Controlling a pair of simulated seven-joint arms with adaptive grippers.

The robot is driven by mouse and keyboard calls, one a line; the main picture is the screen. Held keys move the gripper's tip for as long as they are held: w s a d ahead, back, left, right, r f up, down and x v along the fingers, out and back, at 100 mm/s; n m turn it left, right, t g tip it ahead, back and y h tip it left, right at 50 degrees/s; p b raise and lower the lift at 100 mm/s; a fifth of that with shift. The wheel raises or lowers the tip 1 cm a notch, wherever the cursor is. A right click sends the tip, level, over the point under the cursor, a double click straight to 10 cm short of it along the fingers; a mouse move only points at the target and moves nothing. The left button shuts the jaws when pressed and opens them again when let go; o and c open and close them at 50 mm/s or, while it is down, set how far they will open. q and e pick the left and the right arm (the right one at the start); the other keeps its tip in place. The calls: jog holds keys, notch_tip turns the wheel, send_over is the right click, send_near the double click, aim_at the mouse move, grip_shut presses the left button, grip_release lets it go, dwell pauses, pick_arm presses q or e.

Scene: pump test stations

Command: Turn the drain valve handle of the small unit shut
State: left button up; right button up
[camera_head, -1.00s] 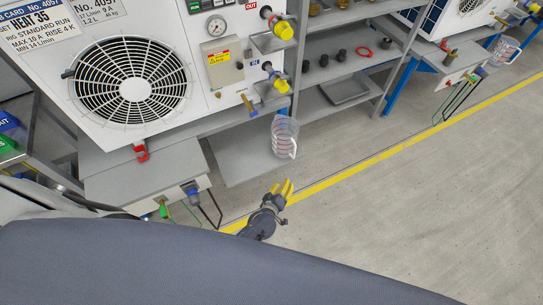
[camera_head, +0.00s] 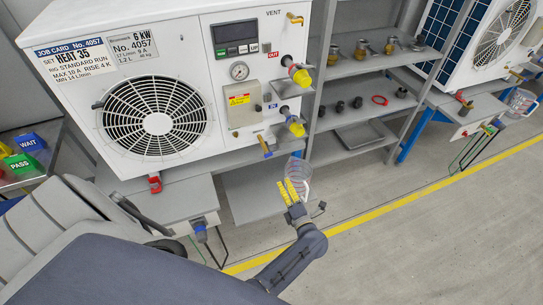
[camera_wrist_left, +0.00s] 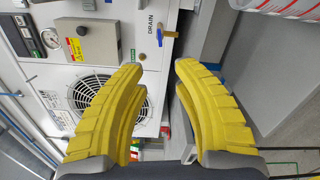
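The near white unit, marked 6 kW (camera_head: 135,45), has a drain valve (camera_head: 265,146) low on its front right, brass with a small blue handle. In the left wrist view the valve (camera_wrist_left: 170,34) sits beside the word DRAIN, its blue handle (camera_wrist_left: 160,38) crosswise to the brass spout. My left gripper (camera_head: 291,190) has yellow fingers and is below and right of the valve, apart from it. In the left wrist view its fingers (camera_wrist_left: 158,110) are spread with nothing between them, and the valve is beyond their tips. My right gripper is not in view.
Two yellow-capped ports (camera_head: 297,76) stick out above the valve. A shelf rack (camera_head: 355,60) stands to the right. The floor at lower right is clear.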

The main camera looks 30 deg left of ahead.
aim_at(269, 155)
pick_arm(q)
jog(key=x, duration=1.7)
jog(key=shift+a, duration=0.2)
jog(key=shift+o, duration=0.3)
grip_shut()
